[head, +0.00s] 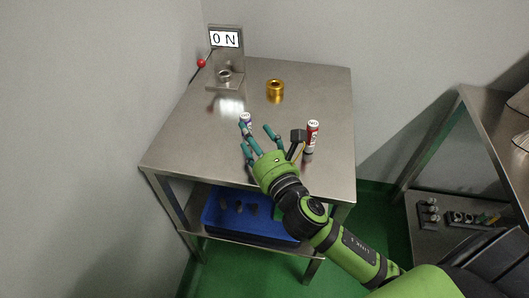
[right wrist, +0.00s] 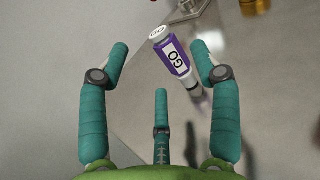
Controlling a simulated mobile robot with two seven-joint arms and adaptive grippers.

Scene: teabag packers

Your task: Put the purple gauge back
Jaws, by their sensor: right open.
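In the right wrist view, the purple gauge (right wrist: 172,57) shows a white GO label and a silver lower end, beyond my fingers and slightly right of centre. My right gripper (head: 256,130) is open and empty; its teal fingers are spread just beside the gauge in the head view. The right wrist view shows the same gripper (right wrist: 160,50) with a clear gap between its fingers. Contact with the gauge cannot be told. My left gripper is out of view.
A red gauge (head: 313,130) stands right of my gripper. A gold ring (head: 275,85) and a metal stand with a display (head: 224,39) are farther back. A blue bin (head: 225,213) is on the lower shelf. A shelf unit (head: 475,115) stands at the right.

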